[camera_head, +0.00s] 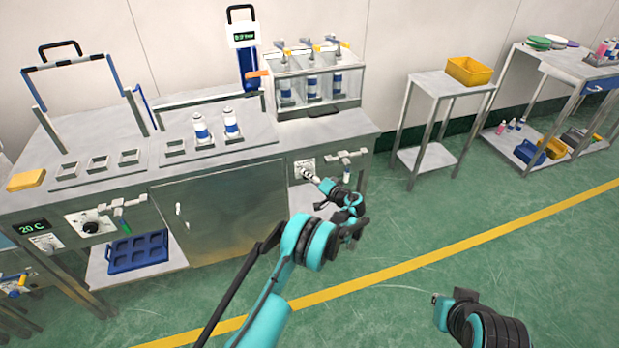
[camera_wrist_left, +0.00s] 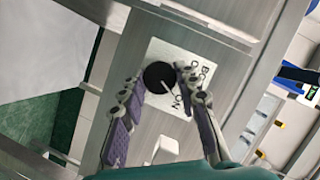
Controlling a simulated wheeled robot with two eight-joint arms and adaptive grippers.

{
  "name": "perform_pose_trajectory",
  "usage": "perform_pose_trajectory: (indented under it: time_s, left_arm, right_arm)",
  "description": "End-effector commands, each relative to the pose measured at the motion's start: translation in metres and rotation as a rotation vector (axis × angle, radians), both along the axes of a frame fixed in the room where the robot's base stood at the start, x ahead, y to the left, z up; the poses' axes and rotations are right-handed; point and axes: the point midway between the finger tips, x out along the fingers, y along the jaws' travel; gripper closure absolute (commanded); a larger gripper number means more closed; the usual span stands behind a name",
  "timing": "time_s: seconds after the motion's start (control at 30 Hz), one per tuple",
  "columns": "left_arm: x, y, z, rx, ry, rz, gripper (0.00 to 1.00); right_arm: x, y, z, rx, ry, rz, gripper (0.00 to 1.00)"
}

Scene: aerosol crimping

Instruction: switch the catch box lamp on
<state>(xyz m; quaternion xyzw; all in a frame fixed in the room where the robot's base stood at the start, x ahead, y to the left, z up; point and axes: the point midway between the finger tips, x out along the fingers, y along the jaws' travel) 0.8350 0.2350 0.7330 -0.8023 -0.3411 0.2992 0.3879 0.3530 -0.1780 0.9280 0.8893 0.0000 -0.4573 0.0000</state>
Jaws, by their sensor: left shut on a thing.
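A round black knob (camera_wrist_left: 158,76) with a pale pointer line sits on a white plate (camera_wrist_left: 190,55) in the left wrist view. The plate bears partly hidden lettering, with "ON" near the knob. My left gripper (camera_wrist_left: 161,82) has its purple-padded fingers on either side of the knob and is shut on it. In the head view the left gripper (camera_head: 313,180) is at the right front panel of the steel bench, in front of that plate (camera_head: 304,167). I cannot make out the lamp itself. My right gripper does not show; only part of the right arm is at bottom right.
The steel bench (camera_head: 225,210) holds a clear-walled station (camera_head: 315,85) and two white-blue cans. A valve handle (camera_head: 345,157) sits just right of the plate. A side table (camera_head: 440,85) with a yellow bin stands further right. The green floor in front is clear.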

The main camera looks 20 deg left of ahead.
Motion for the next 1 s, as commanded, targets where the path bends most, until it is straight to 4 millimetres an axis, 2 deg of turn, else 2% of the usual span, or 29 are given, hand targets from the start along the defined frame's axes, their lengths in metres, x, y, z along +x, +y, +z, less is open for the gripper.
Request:
perform_pose_trajectory:
  time_s: [0.47, 0.5, 0.57, 0.87, 1.0]
  left_arm:
    - [0.0002, -0.0006, -0.0002, 0.013, 0.009, -0.001, 0.98]
    - [0.0002, -0.0006, -0.0002, 0.012, 0.008, -0.001, 0.64]
    - [0.0002, -0.0005, -0.0001, 0.012, 0.008, -0.001, 0.48]
    - [-0.0002, -0.0008, 0.0, 0.012, 0.008, -0.001, 0.47]
    - [-0.0062, -0.0094, 0.0025, 0.013, 0.008, -0.002, 0.47]
  right_arm:
    - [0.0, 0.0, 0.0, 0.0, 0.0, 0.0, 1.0]
    - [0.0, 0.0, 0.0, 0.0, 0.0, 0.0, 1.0]
    - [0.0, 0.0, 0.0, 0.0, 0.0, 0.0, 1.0]
    - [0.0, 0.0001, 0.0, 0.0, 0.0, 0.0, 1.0]
    - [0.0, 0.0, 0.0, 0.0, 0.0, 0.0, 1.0]
